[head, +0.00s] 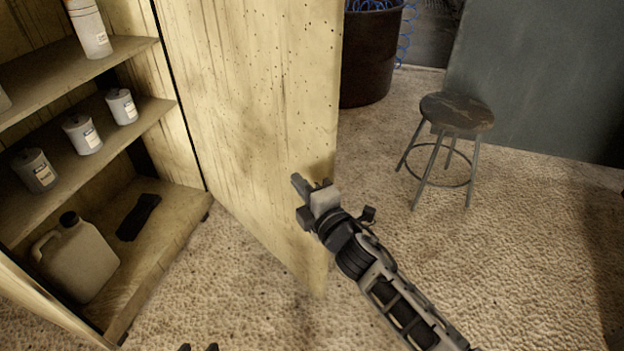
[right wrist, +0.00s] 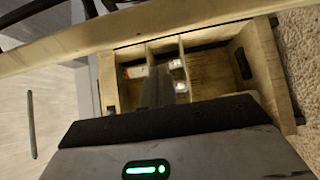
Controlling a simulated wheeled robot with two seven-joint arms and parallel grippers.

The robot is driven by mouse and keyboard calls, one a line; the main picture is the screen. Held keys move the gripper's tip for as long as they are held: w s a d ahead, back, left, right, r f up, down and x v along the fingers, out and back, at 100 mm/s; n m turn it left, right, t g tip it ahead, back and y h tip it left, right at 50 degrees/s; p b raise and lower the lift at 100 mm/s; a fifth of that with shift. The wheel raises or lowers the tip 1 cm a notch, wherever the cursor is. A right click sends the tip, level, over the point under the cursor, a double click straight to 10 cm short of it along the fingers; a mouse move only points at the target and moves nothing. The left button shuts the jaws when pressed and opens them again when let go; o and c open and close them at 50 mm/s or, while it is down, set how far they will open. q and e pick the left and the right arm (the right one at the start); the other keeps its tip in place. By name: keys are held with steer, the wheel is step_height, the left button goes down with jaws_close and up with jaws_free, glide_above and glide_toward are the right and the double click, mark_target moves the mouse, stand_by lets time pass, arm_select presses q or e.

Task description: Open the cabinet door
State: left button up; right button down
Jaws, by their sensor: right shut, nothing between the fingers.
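The pale wooden cabinet door (head: 235,100) stands wide open at the cabinet's right side, its speckled face towards me. The cabinet (head: 150,215) is open at the left of the head view, and its compartments (right wrist: 210,65) also show in the right wrist view. My right gripper (head: 297,186) is shut and empty in front of the door's face, near its free edge. I cannot tell whether it touches the door. Only the fingertips of my left gripper (head: 198,347) show at the bottom edge; they are apart with nothing visible between them.
The shelves hold several grey cans (head: 82,134) and an orange-topped bottle (head: 88,28). A white jug (head: 75,258) and a dark object (head: 138,216) are at the bottom. A stool (head: 457,112) and dark bin (head: 370,55) stand beyond the door. Carpet (head: 530,250) right is clear.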

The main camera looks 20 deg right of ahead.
mark_target(313, 179)
steer(key=shift+w+d, duration=0.3)
steer(key=shift+d, duration=0.4)
steer(key=shift+w+d, duration=0.25)
steer(key=shift+d, duration=0.4)
